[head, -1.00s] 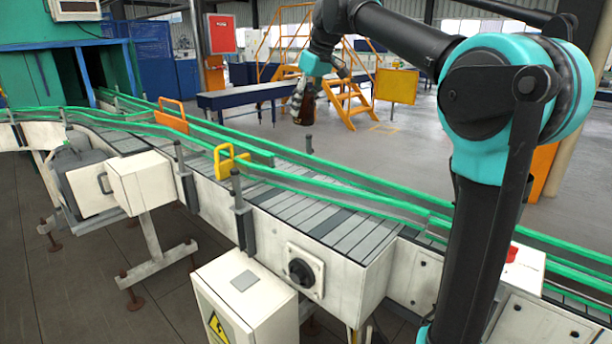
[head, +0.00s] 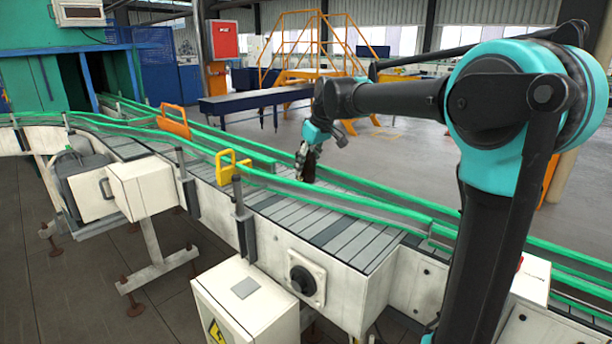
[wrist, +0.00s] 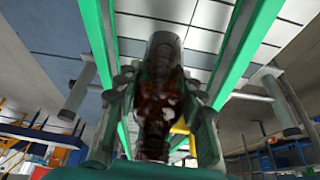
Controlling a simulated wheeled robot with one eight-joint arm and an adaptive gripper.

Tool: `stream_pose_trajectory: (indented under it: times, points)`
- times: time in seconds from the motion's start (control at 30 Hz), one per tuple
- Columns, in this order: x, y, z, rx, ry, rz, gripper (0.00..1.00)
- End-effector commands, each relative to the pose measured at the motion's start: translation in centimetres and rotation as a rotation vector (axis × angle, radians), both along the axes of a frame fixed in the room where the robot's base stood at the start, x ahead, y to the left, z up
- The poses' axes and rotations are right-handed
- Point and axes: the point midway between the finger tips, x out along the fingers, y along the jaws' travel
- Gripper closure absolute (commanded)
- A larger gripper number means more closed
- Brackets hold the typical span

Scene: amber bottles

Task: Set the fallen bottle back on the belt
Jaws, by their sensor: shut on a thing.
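My gripper (head: 306,157) is shut on the amber bottle (head: 310,172), seen small in the head view. The bottle is roughly upright, neck up in the fingers, at the conveyor belt (head: 338,236). In the wrist view the dark brown glass of the bottle (wrist: 160,85) sits between both fingers, its neck toward the camera and its base toward the grey belt slats. It is between the two green guide rails in that view. I cannot tell whether its base touches the belt.
Green guide rails (head: 350,207) run along both sides of the belt. A yellow bracket (head: 233,165) and an orange bracket (head: 173,121) stand up at the rails. The belt slats in front of the bottle are bare.

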Motion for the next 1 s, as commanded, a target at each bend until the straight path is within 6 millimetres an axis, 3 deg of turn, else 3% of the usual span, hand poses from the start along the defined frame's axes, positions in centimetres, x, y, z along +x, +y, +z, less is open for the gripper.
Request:
stream_pose_trajectory:
  times: [0.27, 0.6, 0.63, 0.8, 1.0]
  points:
    - [0.0, 0.0, -3.3, 0.000, 0.000, 0.000, 0.99]
    - [0.0, 0.0, -3.6, 0.000, 0.000, 0.000, 0.99]
    - [0.0, 0.0, -3.6, 0.000, 0.000, 0.000, 0.59]
    - [0.0, 0.0, -3.6, 0.000, 0.000, 0.000, 0.41]
    - [0.0, 0.0, -3.6, 0.000, 0.000, 0.000, 0.41]
